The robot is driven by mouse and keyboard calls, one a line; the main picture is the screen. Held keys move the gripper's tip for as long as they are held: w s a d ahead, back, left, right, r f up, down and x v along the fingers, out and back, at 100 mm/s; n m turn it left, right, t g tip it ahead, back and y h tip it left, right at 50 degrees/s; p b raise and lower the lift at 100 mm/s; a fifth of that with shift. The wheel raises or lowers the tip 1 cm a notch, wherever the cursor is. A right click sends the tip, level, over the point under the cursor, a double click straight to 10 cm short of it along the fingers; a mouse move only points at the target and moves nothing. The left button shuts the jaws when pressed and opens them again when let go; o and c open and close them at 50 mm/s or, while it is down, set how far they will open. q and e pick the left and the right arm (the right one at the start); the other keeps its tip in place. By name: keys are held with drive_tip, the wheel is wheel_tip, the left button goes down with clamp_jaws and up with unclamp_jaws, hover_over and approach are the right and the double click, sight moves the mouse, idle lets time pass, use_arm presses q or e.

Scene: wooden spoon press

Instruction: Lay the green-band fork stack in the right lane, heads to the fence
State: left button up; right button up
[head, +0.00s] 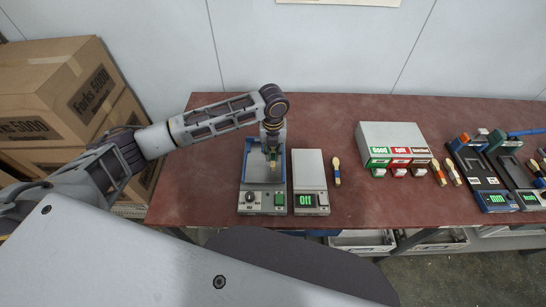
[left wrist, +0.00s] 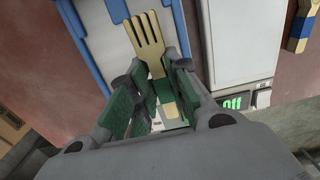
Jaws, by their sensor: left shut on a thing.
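The green-band fork stack (left wrist: 149,45) is pale wood, with its tines toward the top of the left wrist view and a green band on its handle. My left gripper (left wrist: 160,98) is shut on it around the handle. In the head view the left gripper (head: 272,150) points down over the blue-rimmed press tray (head: 244,168), and the stack (head: 273,161) shows small beneath it. The tray's blue rim also shows in the left wrist view (left wrist: 85,40). The lanes are partly covered by the gripper and stack; I cannot tell whether the stack touches the floor. My right gripper is out of view.
A grey scale (head: 309,170) with a green display stands just right of the press. A blue-band wooden piece (head: 337,172) lies beside it. Farther right are a grey box (head: 390,135) with labelled bins and more wooden pieces. Cartons (head: 50,90) stand left of the table.

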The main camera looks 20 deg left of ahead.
sight(273, 153)
use_arm(q)
drive_tip(key=shift+f, duration=1.7)
drive_tip(key=shift+f, duration=0.25)
drive_tip(key=o, duration=0.9)
drive_tip(key=shift+c, duration=0.2)
drive_tip(key=shift+r, duration=0.1)
wheel_tip(273, 153, up, 12)
drive_tip(key=shift+r+b, duration=0.2)
drive_tip(key=shift+b, duration=0.25)
